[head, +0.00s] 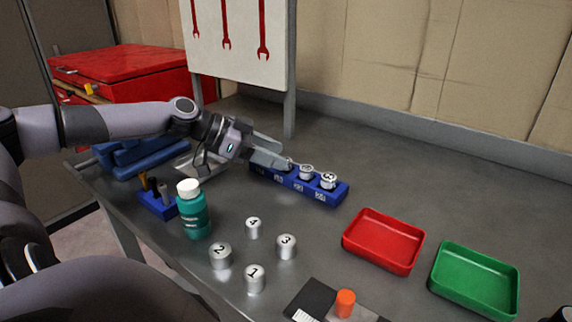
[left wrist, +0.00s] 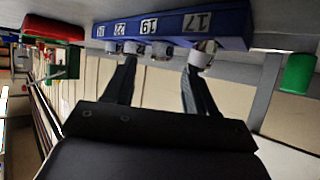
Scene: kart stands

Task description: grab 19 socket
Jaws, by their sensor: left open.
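A blue socket rack (head: 318,193) stands on the grey bench with metal sockets in a row. In the left wrist view the rack (left wrist: 225,22) appears upside down, with labels 17, 19, 22 and one unclear end label. The 19 socket (left wrist: 160,50) sits in the rack by its label, beside the 17 socket (left wrist: 201,60). My left gripper (head: 280,159) is open at the rack's left part, its fingers hiding some of the sockets. In the left wrist view its fingertips (left wrist: 159,65) lie either side of the 19 socket; contact cannot be told.
A red tray (head: 348,243) and a green tray (head: 436,283) stand to the right. Several numbered metal cylinders (head: 255,279) and a green bottle (head: 194,214) stand in front. A red toolbox (head: 125,62) and a tool board (head: 240,50) are behind.

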